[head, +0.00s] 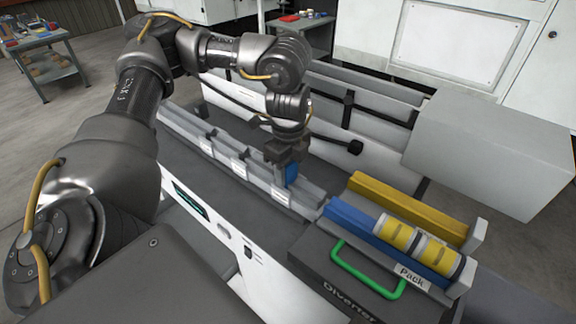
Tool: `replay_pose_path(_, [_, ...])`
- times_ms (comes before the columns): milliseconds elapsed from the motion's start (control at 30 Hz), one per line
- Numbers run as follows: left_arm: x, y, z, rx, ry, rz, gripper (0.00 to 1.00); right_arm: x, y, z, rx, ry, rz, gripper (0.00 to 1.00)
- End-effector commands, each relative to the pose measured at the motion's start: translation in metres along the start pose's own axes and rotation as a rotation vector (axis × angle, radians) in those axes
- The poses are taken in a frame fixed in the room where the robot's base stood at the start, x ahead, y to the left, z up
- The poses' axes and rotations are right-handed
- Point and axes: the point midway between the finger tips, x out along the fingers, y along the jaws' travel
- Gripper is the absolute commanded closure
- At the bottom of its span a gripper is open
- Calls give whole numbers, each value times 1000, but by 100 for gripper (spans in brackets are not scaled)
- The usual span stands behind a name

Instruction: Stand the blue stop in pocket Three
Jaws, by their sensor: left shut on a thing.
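My left gripper (288,164) reaches in over the grey pocket rail (310,205) and points down. It is shut on the blue stop (292,174), a small blue block showing just below and between the fingers. The stop is at or just above the near right part of the rail, by the last white label (280,195). I cannot tell whether it touches a pocket. Two more labels (239,171) sit further left along the rail; their writing is too small to read. My right gripper is not in view.
To the right lies a lane marked Pack, with yellow cylinders (398,234) between a blue bar (350,217) and a yellow bar (400,205). A green handle (368,280) stands on the dark Diverter box (318,262). A large grey box (490,150) is at the back right.

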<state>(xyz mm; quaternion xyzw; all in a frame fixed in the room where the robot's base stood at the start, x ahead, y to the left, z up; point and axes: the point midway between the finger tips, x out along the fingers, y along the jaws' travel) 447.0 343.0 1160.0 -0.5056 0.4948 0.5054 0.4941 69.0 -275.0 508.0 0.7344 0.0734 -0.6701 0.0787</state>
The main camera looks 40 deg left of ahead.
Motion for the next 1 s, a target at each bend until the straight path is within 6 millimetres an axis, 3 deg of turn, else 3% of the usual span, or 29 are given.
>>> replay_pose_path(133, [0,0,0,0,0,-1,85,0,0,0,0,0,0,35])
replay_pose_path(167, [0,0,0,0,0,-1,56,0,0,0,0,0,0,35])
replay_pose_path(333, [0,0,0,0,0,0,35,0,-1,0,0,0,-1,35])
replay_pose_path(667, [-3,0,0,1,0,-1,35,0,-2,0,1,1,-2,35])
replay_pose_path(833, [-22,-1,0,1,-1,-6,35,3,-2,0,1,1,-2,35])
replay_pose_path(1000, [-53,-1,0,0,-1,-8,35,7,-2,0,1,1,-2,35])
